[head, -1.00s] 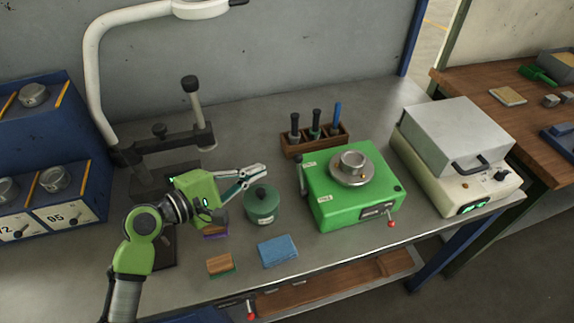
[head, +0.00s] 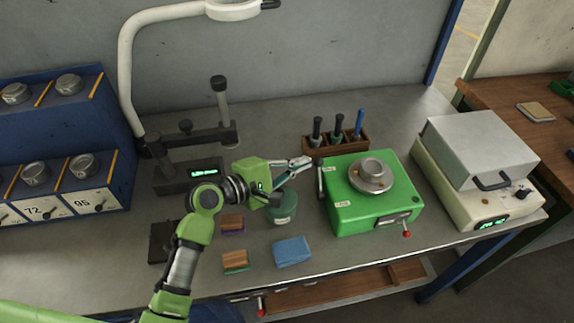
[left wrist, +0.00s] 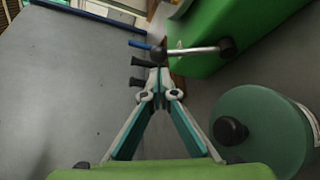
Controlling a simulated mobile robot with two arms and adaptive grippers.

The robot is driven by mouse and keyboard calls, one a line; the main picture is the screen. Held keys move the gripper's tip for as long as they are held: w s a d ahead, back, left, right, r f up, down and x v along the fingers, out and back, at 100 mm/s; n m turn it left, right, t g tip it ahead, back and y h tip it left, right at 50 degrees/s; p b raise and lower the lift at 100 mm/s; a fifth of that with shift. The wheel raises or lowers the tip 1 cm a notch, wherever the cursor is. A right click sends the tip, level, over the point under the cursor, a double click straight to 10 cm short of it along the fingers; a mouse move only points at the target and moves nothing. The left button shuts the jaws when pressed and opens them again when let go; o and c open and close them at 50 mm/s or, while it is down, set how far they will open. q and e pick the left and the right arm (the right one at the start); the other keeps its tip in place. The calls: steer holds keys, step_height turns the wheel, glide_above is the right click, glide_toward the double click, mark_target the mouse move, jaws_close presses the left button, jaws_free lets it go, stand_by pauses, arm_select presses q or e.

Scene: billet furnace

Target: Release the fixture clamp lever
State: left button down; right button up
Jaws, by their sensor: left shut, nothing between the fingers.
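The green fixture box (head: 345,214) stands on the bench with a metal ring (head: 371,175) on top. A metal lever with a black knob (head: 319,163) is on its left side; the lever rod (left wrist: 198,50) also shows in the left wrist view. A second lever with a red knob (head: 407,234) is at its front right. I cannot tell which is the clamp lever. My left gripper (head: 307,163) is shut and empty, its tips close to the black knob; contact cannot be told. In the left wrist view its tips (left wrist: 160,80) meet just below the knob. My right gripper is not in view.
A dark green lidded pot (head: 283,208) stands below my left gripper. A wooden rack (head: 350,148) with several handled tools is behind the fixture. A blue pad (head: 292,251) lies in front, and a grey-lidded device (head: 480,150) stands at the right.

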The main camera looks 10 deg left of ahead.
arm_select(q)
steer(key=shift+x, duration=1)
steer(key=shift+s, duration=0.1)
steer(key=shift+s+r+m+b, duration=0.15)
steer(key=shift+m+b, duration=0.15)
steer(key=shift+b, duration=0.05)
steer(key=shift+s+d+t, duration=0.1)
steer(key=shift+t, duration=0.2)
steer(key=s+d+r+m+t+h+b, duration=0.1)
steer(key=s+d+m+t+h+b, duration=0.1)
steer(key=s+m+b, duration=0.6)
steer(key=t+h+b, duration=0.1)
steer(key=b, duration=0.4)
steer(key=shift+s+d, duration=0.25)
steer(key=shift+d, duration=0.1)
steer(key=shift+s+d+b, duration=0.1)
steer(key=shift+s+b, duration=0.05)
steer(key=shift+b, duration=0.2)
